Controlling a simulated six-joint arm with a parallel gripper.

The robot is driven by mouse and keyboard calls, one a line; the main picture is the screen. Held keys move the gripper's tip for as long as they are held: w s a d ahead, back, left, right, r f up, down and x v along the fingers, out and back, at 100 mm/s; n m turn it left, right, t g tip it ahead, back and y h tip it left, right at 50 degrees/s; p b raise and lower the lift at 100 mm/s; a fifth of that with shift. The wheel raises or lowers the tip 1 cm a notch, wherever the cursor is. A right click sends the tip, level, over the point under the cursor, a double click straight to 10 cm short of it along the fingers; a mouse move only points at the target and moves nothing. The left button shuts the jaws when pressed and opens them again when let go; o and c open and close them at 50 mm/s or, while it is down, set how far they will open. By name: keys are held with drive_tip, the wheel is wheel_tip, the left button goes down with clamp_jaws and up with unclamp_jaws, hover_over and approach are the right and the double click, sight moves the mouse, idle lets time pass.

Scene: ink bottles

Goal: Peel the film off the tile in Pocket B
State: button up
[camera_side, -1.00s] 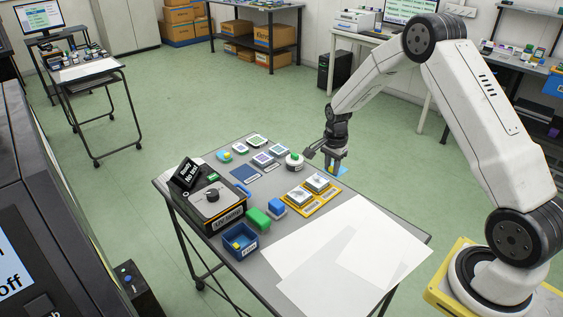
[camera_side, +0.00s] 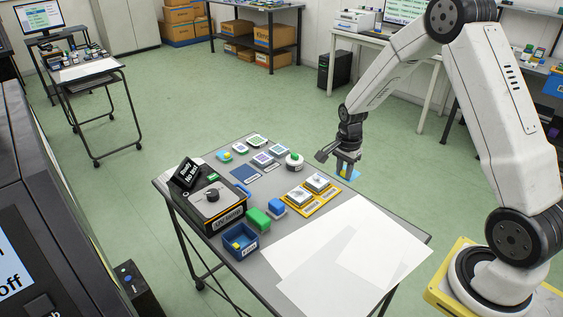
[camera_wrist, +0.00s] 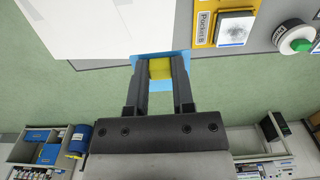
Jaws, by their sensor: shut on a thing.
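My gripper (camera_side: 347,173) is shut on the yellow tab (camera_wrist: 160,68) of a light blue film (camera_wrist: 152,87). The film also shows in the side view (camera_side: 354,175). It hangs in the air by the table's far right edge, apart from the tiles. Pocket B (camera_wrist: 202,24) is a yellow holder at the top of the wrist view. The tile in it (camera_wrist: 236,29) is pale with a grey pattern and shows no blue film on it. In the side view this tile (camera_side: 317,182) sits left of my gripper, beside a second tile (camera_side: 299,196) in a yellow holder.
White sheets (camera_side: 350,250) cover the table's near right part. A green-topped round button (camera_side: 294,160) stands behind the pockets. A blue bin (camera_side: 240,242), a black tester (camera_side: 212,205) and green and blue blocks lie left. Open floor lies beyond the table edge.

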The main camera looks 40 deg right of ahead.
sight(343, 171)
drive_tip(key=shift+r, duration=0.1)
idle(0.3)
drive_tip(key=shift+r, duration=2.4)
